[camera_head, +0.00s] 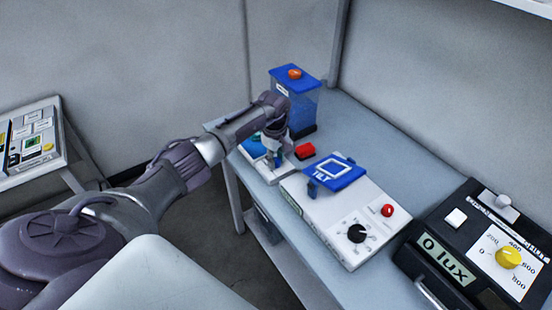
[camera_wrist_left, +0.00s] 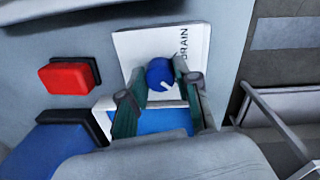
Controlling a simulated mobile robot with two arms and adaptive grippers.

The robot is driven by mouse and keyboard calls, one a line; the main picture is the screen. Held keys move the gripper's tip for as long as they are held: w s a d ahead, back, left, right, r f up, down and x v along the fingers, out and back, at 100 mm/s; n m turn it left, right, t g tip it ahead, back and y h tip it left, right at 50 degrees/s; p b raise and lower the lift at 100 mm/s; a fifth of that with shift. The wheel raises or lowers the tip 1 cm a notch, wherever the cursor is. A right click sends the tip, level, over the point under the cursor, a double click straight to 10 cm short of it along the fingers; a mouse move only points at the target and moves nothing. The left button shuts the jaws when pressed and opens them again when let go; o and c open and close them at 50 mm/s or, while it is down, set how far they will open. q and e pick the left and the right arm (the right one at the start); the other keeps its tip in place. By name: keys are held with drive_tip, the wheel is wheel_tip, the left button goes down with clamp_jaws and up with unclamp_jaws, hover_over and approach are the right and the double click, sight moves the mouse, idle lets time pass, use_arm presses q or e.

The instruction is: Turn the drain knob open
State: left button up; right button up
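The drain knob (camera_wrist_left: 161,74) is a round blue knob with a white pointer mark, on a white plate (camera_wrist_left: 130,46) lettered DRAIN in the left wrist view. My left gripper (camera_wrist_left: 160,97) has its two fingers apart, one on each side of the knob; I cannot tell whether they touch it. In the head view my left gripper (camera_head: 272,158) points down at the white drain unit (camera_head: 251,150) at the table's left edge, and it hides most of the knob. My right gripper is not in view.
A blue water tank (camera_head: 305,108) with an orange top knob stands behind the gripper. A red block (camera_head: 304,151) lies close to its right. A white box with a blue TILT plate (camera_head: 335,173) and a black lux meter (camera_head: 447,259) stand further right.

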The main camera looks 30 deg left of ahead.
use_arm(q)
clamp_jaws()
drive_tip(key=shift+a+f+n+b, duration=0.1)
drive_tip(key=shift+f+n+b, duration=0.1)
drive_tip(key=shift+n+b, duration=1.5)
drive_tip(key=shift+b, duration=0.3)
drive_tip(key=shift+r+n+b, duration=0.1)
drive_tip(key=shift+n+b, duration=0.3)
drive_tip(key=shift+n, duration=0.6)
drive_tip(key=n+b, duration=0.1)
drive_tip(key=n, duration=0.1)
drive_tip(key=shift+n, duration=0.3)
drive_tip(key=n, duration=0.3)
drive_tip(key=shift+n+b, duration=0.3)
drive_tip(key=shift+b, duration=0.1)
drive_tip(key=n, duration=0.3)
drive_tip(key=shift+w+r, duration=0.1)
drive_tip(key=shift+n+b, duration=0.3)
drive_tip(key=shift+n, duration=1.3)
